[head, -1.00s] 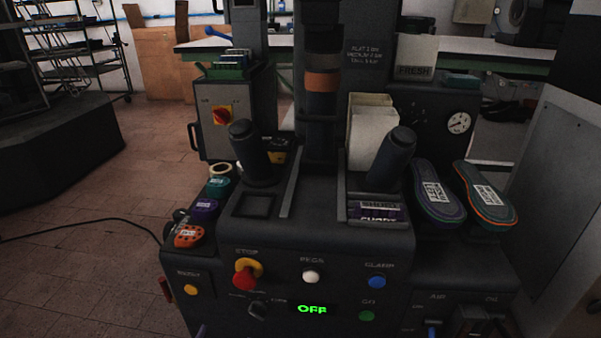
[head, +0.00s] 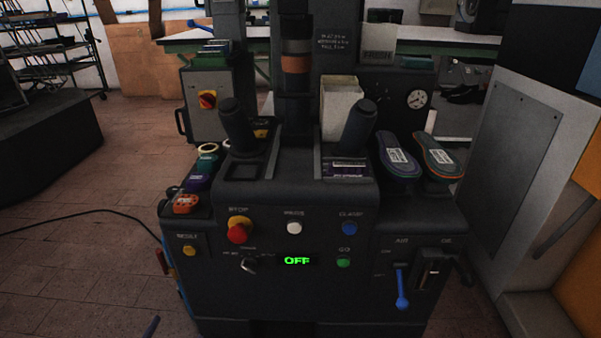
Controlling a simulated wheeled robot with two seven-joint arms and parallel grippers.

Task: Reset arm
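The dark heel press (head: 285,287) stands ahead of me with its display (head: 297,260) reading OFF. Its front carries a red and yellow stop knob (head: 239,230), a white button (head: 294,228), a blue button (head: 349,228), a green button (head: 343,262) and a yellow button (head: 189,250). A blue lever (head: 401,287) points down at the lower right. Two dark posts, left (head: 237,124) and right (head: 358,124), rise from its top. Neither of my grippers can be made out.
A cable (head: 80,214) crosses the open tiled floor at left. A grey cabinet (head: 515,160) stands close at right.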

